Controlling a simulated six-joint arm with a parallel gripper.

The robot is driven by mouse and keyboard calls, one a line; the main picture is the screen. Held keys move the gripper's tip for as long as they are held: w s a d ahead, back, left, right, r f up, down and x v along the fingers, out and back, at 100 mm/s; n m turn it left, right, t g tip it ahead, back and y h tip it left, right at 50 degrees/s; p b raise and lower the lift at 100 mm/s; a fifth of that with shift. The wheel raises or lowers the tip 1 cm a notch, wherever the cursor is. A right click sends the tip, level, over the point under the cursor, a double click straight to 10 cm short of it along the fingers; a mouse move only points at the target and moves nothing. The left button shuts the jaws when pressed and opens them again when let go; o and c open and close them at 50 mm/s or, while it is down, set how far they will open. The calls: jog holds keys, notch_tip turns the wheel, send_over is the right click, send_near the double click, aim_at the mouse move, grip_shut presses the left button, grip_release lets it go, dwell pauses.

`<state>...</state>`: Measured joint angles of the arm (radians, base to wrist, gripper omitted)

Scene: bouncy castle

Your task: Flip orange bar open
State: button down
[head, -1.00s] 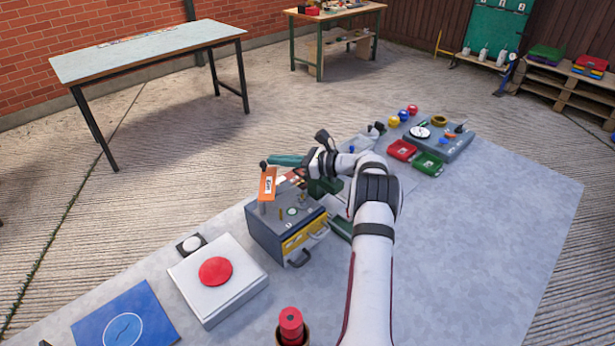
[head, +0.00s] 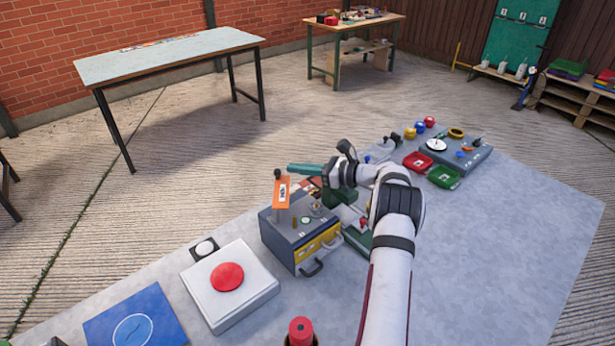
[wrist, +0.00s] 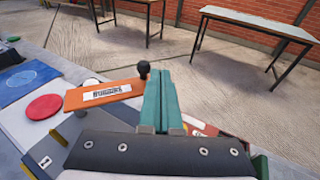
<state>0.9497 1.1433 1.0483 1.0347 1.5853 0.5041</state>
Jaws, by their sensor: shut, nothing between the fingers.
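The orange bar (head: 282,192) stands at the back left of the grey box (head: 290,243), with a black knob at its end. It carries a white label. In the wrist view the bar (wrist: 75,97) reaches across to the left of my fingers, its black knob just beside them. My gripper (head: 291,168) has green fingers pressed together with nothing between them. The fingertips are close to the knob end of the bar; whether they touch it I cannot tell. In the wrist view the shut fingers (wrist: 158,88) point away from the camera.
A white box with a red button (head: 228,277) and a blue panel (head: 135,322) lie to the left. A red-topped cylinder (head: 301,330) stands in front. Red (head: 418,161) and green (head: 443,176) trays lie at the right. The table's right front is clear.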

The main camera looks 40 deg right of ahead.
jog(key=v, duration=1.3)
jog(key=shift+s+d, duration=0.2)
jog(key=shift+s, duration=0.05)
jog(key=shift+a+r, duration=0.1)
jog(key=shift+r, duration=0.05)
jog(key=w+a+r+n+g+y, duration=0.1)
jog(key=w+a+r+n+g, duration=0.15)
jog(key=a, duration=0.55)
jog(key=w+a+r+n+g+y, duration=0.1)
jog(key=a+r+n+g, duration=0.15)
jog(key=a, duration=0.55)
jog(key=s+a+r+n+g, duration=0.1)
jog(key=s+a+n+g, duration=0.25)
jog(key=a, duration=0.45)
jog(key=s+a+r+n+g, duration=0.1)
jog(key=s+a+n+g, duration=0.2)
jog(key=a, duration=0.6)
jog(key=s+a+f+n+g+h, duration=0.1)
jog(key=s+a+n+g+h, duration=0.25)
jog(key=s+a+n, duration=0.75)
jog(key=s+d+f+n+h, duration=0.1)
jog(key=s+f+n+h, duration=0.2)
jog(key=s, duration=0.9)
jog(key=shift+d+f+t+h, duration=0.25)
jog(key=shift+f+t+h, duration=0.1)
jog(key=shift+f, duration=0.35)
